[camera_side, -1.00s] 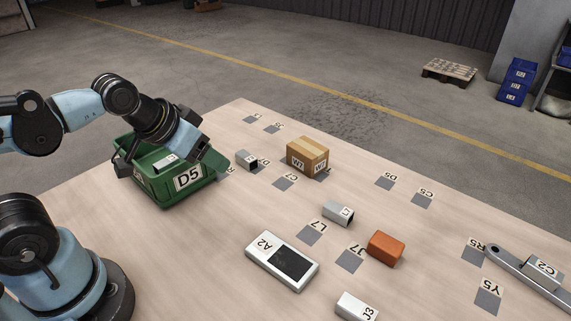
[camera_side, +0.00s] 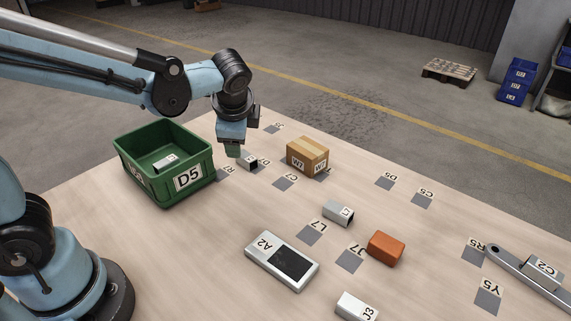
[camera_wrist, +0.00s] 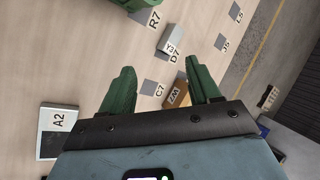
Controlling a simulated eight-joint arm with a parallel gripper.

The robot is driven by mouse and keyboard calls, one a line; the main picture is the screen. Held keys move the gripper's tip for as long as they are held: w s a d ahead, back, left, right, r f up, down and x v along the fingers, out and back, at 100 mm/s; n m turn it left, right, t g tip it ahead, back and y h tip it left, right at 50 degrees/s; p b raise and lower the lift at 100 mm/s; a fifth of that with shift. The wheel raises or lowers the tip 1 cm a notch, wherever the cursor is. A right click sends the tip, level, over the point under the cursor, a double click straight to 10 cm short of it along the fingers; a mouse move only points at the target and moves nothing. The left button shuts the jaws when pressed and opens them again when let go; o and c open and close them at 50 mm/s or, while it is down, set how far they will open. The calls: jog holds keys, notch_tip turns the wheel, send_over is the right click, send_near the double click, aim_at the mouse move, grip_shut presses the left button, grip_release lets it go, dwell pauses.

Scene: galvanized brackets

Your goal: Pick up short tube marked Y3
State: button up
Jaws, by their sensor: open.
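The short tube marked Y3 (camera_wrist: 172,39) is a grey metal square tube lying on the table by the D7 patch, its label readable in the wrist view. In the side view the tube (camera_side: 251,163) shows only in part, just right of my gripper's fingers. My gripper (camera_side: 234,152) points down above the table near the tube. In the wrist view my gripper (camera_wrist: 161,66) has its green fingers spread with nothing between them, and the tube lies beyond the fingertips.
A green bin marked D5 (camera_side: 145,183) holding another metal piece (camera_side: 166,161) stands left. A cardboard box marked W7 (camera_side: 307,157) is right of the tube. Another tube (camera_side: 338,212), an orange block (camera_side: 385,248) and a white A2 device (camera_side: 262,259) lie nearer the front.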

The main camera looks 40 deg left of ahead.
jog(key=w+d+f+m+g+y, duration=0.1)
jog(key=w+d+f+m+y, duration=0.1)
jog(key=w+f+m+y, duration=0.3)
jog(key=m+y, duration=0.2)
jog(key=m, duration=0.2)
send_near(248, 157)
jog(key=shift+w+d+r+g, duration=0.1)
jog(key=shift+w+d+g, duration=0.1)
jog(key=shift+d, duration=0.3)
jog(key=shift+w+d+r+g, duration=0.1)
jog(key=shift+w+d+g, duration=0.15)
jog(key=shift+d, duration=0.2)
jog(key=shift+s+d+f+y, duration=0.1)
jog(key=shift+d+f+y, duration=0.2)
jog(key=shift+f+y, duration=0.35)
jog(key=shift+a, duration=0.1)
jog(key=x, duration=0.6)
jog(key=shift+a, duration=0.25)
jog(key=shift+r+x, duration=0.2)
jog(key=shift+x, duration=2.5)
jog(key=shift+s+a, duration=0.1)
